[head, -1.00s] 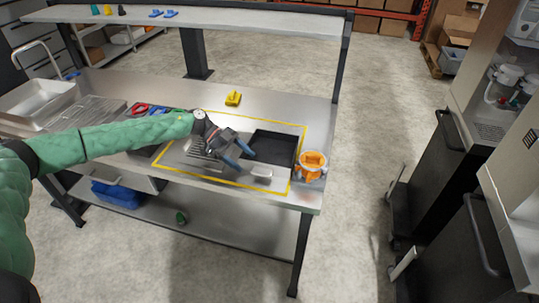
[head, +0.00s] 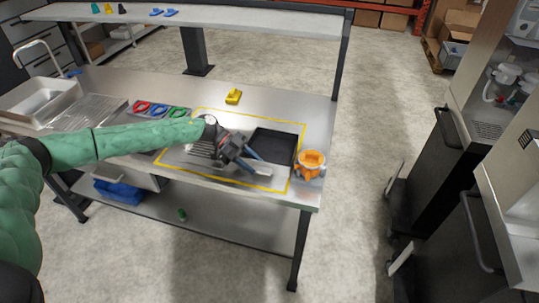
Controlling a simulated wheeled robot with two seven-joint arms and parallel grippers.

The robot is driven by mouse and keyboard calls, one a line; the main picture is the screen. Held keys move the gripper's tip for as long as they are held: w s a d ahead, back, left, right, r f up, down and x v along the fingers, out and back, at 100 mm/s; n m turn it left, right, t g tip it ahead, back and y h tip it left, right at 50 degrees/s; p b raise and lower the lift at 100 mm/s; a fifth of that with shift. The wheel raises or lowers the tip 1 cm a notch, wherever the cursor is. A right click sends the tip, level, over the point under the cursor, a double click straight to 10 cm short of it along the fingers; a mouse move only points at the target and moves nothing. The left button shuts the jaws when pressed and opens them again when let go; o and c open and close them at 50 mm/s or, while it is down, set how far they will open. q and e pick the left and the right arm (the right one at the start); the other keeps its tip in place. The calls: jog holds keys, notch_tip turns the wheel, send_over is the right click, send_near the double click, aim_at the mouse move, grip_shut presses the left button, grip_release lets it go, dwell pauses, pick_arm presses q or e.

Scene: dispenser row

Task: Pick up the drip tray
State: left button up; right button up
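A black shallow tray (head: 274,146) lies on the steel bench inside a yellow outline, at its right part; it looks like the drip tray. A grey slatted piece (head: 201,151) lies left of it, partly hidden by my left gripper. My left gripper (head: 248,162) is over the outlined area, just left of and in front of the black tray. Its two dark blue-grey fingers are spread apart with nothing seen between them. A small pale grey piece (head: 263,172) shows close by the fingertips; I cannot tell whether they touch. My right gripper is not in view.
An orange and white container (head: 310,164) stands right of the outline near the bench edge. A yellow object (head: 233,97) sits behind it. Red, blue and green rings (head: 159,110) lie to the left, near a steel sink (head: 41,97). A shelf (head: 240,17) runs above the back.

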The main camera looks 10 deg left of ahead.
pick_arm(q)
grip_shut()
